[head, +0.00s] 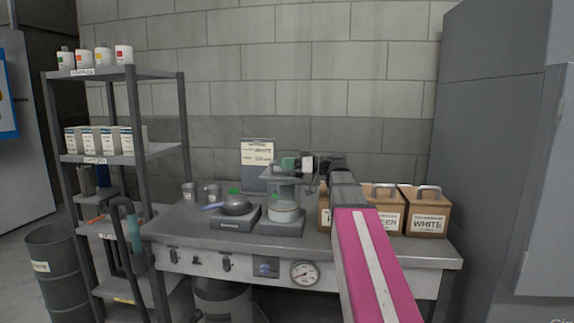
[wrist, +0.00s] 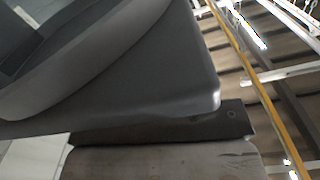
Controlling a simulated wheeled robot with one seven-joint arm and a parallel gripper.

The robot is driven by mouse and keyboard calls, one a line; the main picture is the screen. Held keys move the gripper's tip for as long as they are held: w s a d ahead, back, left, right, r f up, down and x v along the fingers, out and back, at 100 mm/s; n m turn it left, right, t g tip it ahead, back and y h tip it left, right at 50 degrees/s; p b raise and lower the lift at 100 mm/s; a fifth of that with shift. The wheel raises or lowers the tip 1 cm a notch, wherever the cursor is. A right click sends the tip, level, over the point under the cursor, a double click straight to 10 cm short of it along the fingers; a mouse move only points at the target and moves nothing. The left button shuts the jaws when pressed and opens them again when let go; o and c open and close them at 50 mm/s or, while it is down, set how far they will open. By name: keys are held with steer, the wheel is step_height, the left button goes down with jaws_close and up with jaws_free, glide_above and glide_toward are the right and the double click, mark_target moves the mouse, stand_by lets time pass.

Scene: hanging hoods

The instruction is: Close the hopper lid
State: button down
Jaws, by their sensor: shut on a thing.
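The hopper (head: 284,213) is a small machine on the bench with a grey base and a pale round bowl. Its grey lid (head: 279,173) appears raised above the bowl, with a gap between. My gripper (head: 303,163) is at the lid's upper right, end of the arm reaching in from the lower right. In the wrist view a large grey body with a rounded corner, seemingly the lid (wrist: 150,85), fills the upper left. A brownish-grey finger pad (wrist: 165,160) lies below it. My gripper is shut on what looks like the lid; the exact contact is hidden.
A scale with a dark pan (head: 236,206) stands left of the hopper. Cardboard boxes with handles (head: 425,212) stand at the right. A label board (head: 257,155) stands behind. A shelf rack (head: 140,110) is at the left, and a tall grey cabinet (head: 500,130) at the right.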

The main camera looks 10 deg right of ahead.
steer(key=c, duration=1.1)
jaws_free()
steer(key=shift+s+a+f, duration=0.1)
steer(key=shift+s+f, duration=0.1)
steer(key=shift+s, duration=0.15)
steer(key=shift+o, duration=0.2)
steer(key=shift+w, duration=0.1)
steer(key=shift+r, duration=0.1)
steer(key=v, duration=1.1)
